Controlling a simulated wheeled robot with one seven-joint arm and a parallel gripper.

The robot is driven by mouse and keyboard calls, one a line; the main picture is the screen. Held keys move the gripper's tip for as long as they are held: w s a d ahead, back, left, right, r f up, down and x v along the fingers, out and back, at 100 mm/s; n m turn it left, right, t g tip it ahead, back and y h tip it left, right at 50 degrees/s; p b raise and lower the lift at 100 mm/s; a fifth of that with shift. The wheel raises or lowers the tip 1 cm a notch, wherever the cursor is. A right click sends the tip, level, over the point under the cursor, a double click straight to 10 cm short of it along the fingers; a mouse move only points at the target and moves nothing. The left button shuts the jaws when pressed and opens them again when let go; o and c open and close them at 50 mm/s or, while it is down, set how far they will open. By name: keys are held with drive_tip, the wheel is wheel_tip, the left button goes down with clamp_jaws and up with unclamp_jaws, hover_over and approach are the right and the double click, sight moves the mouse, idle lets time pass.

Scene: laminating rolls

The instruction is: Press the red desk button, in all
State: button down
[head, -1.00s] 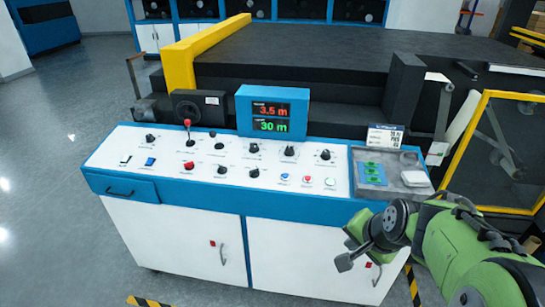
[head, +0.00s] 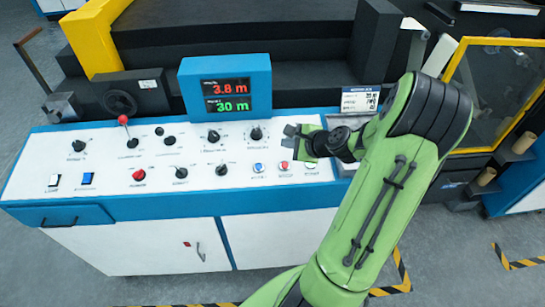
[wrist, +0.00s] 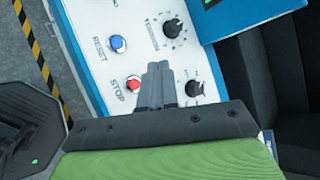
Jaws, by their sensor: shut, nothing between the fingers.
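One is a round red button (head: 284,166) near the right end of the front row. In the wrist view this red button (wrist: 133,83) is labelled STOP. The other is a larger red knob-like button (head: 139,174) further left. My gripper (head: 290,140) hangs over the right part of the desk, just behind the STOP button in the head view. In the wrist view its closed fingers (wrist: 158,72) lie beside the STOP button, which stays visible. Contact with the panel cannot be told.
A blue button (head: 258,168) labelled RESET sits left of the STOP button. Black knobs (head: 256,133) stand close by the fingers. A red-tipped lever (head: 123,121) rises further left. The display box (head: 225,88) at the back reads 3.8 m and 30 m.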

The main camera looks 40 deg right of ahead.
drive_tip(key=b, duration=0.7)
hover_over(287, 169)
drive_tip(key=f, duration=0.8)
drive_tip(key=shift+s+a, duration=0.2)
drive_tip(key=shift+s, duration=0.05)
drive_tip(key=shift+w+d+f+b, duration=0.1)
drive_tip(key=shift+f+b, duration=0.2)
drive_tip(key=shift+f, duration=0.1)
idle(0.6)
drive_tip(key=shift+f, duration=0.4)
drive_tip(key=shift+w+f+b, duration=0.1)
drive_tip(key=shift+f+b, duration=0.25)
drive_tip(key=shift+b, duration=0.05)
idle(0.5)
drive_tip(key=shift+r+p, duration=0.8)
